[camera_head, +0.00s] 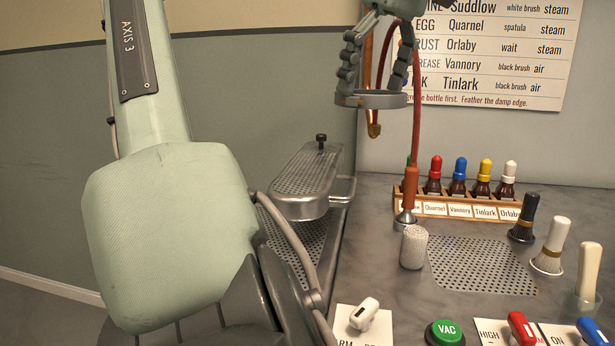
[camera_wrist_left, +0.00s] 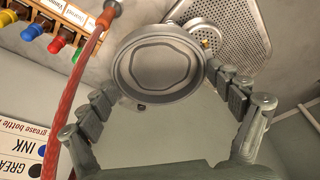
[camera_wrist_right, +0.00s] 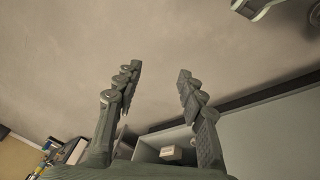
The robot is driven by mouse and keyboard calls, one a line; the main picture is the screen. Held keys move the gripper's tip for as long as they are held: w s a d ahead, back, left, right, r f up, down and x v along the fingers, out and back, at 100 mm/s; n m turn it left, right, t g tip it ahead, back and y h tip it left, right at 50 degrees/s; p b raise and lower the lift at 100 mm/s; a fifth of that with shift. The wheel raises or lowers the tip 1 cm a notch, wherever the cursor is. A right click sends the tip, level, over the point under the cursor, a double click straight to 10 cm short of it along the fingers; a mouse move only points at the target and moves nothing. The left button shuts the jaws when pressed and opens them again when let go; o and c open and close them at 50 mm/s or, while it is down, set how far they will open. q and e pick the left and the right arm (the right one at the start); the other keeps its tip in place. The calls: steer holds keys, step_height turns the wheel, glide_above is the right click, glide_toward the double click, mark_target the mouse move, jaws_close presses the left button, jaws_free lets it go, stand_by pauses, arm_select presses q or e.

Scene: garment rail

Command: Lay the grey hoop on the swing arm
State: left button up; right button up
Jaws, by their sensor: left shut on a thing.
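The grey hoop (camera_head: 372,99) hangs level in the air in the head view, between the fingers of my left gripper (camera_head: 374,85). In the left wrist view the hoop (camera_wrist_left: 160,66) is a round rim with a small screw, and the fingers (camera_wrist_left: 168,92) press on both sides. The swing arm (camera_head: 308,182) is a perforated metal board with a black knob, lower and to the left of the hoop in the head view. It also shows behind the hoop in the left wrist view (camera_wrist_left: 238,30). My right gripper (camera_wrist_right: 160,70) is open and empty.
A red hose (camera_head: 417,110) hangs close to the hoop's right side. A rack of bottles (camera_head: 440,205), a grey cylinder (camera_head: 413,247) and several brushes (camera_head: 549,246) stand on the counter. Switches and a green VAC button (camera_head: 446,333) are at the front.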

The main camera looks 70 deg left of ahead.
arm_select(q)
steer(key=s+a+f+m+t+b, duration=0.1)
steer(key=s+a+m, duration=0.15)
steer(key=s, duration=0.75)
steer(key=s+a+f+m, duration=0.15)
steer(key=s+a, duration=0.25)
steer(key=s, duration=0.5)
glide_above(306, 171)
steer(key=f, duration=0.6)
steer(key=shift+d+p, duration=0.3)
steer(key=shift+d, duration=0.1)
steer(key=shift+f, duration=0.3)
steer(key=x, duration=0.3)
steer(key=shift+w+d+f, duration=0.1)
steer(key=shift+d+f, duration=0.1)
steer(key=shift+d, duration=0.15)
steer(key=shift+f, duration=0.15)
steer(key=shift+f+b, duration=0.1)
steer(key=shift+b, duration=0.2)
steer(key=shift+f, duration=0.1)
steer(key=o, duration=0.9)
arm_select(e)
steer(key=v, duration=0.3)
steer(key=shift+w+d+r, duration=0.15)
steer(key=shift+w+r, duration=0.1)
